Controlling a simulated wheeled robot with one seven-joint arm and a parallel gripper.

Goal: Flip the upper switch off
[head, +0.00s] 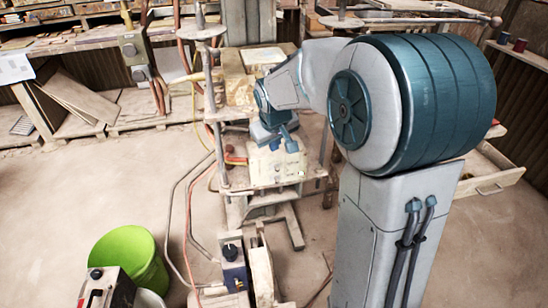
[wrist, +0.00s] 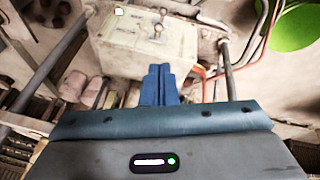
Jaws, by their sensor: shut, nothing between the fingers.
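A cream control box (head: 270,172) sits on the press, below my gripper (head: 285,141) in the head view. In the wrist view the box (wrist: 122,48) fills the upper middle. Two small metal toggle switches stand on it: one nearer my fingers (wrist: 158,31) and one farther off (wrist: 164,12). The wrist picture looks turned over, so the nearer one appears to be the upper switch. My blue fingers (wrist: 158,84) are together and empty, by the box's near edge. I cannot tell whether they touch it. The switches' positions are too small to read.
Metal rods of the press frame (wrist: 45,68) flank the box. Red and yellow hoses (head: 233,158) run beside it.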

